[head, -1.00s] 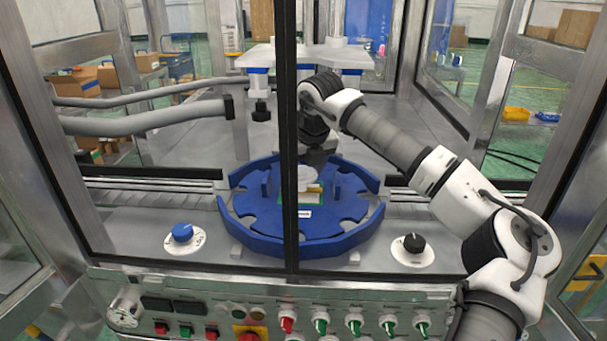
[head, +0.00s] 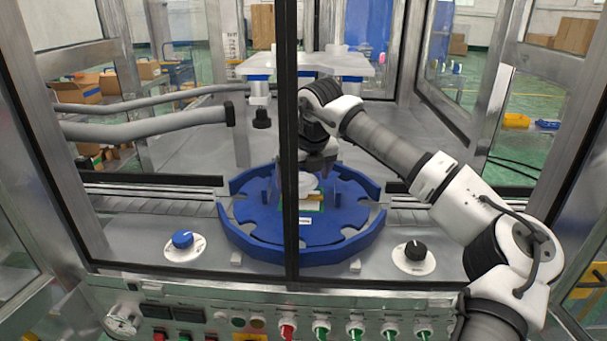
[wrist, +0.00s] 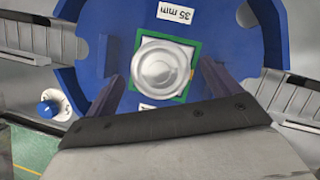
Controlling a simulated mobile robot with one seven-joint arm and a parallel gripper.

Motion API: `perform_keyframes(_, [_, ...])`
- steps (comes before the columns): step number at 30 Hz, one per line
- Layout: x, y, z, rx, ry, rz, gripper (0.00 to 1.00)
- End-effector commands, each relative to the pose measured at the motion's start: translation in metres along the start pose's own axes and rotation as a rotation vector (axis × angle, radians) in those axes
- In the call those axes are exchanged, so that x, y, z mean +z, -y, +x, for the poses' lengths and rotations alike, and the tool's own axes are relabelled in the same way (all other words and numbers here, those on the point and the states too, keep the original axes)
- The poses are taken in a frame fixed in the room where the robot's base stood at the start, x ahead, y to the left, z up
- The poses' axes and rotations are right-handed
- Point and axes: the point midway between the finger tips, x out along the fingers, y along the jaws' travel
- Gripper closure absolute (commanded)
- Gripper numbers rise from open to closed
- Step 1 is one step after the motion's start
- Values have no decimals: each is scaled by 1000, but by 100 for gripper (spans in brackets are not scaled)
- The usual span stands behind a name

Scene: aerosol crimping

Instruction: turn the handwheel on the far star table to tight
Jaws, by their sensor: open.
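The blue star table (head: 345,240) is the only star table I can make out. A pale round metal handwheel (wrist: 163,68) sits at its middle, over a square plate (wrist: 190,93) with a green edge. The handwheel (head: 308,183) is partly hidden by a dark door post in the head view. My gripper (wrist: 162,78) is open, with one finger on each side of the handwheel in the wrist view. A gap shows on both sides; I cannot tell how far above it the fingertips are. In the head view my gripper (head: 318,168) is over the table's middle.
A dark upright post (head: 291,130) stands in front of the table. A blue knob (head: 182,240) and a black knob (head: 415,250) flank the table's front. A white raised plate (head: 300,66) stands behind. Grey hoses (head: 150,122) run at the left.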

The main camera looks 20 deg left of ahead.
Motion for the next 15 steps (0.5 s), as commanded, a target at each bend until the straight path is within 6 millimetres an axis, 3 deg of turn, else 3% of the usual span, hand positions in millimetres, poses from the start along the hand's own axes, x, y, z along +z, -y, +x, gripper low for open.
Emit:
perform_keyframes(5, [0, 1, -13, -2, 2, 0, 11])
perform_keyframes(15, [0, 0, -87, -3, 3, 1, 11])
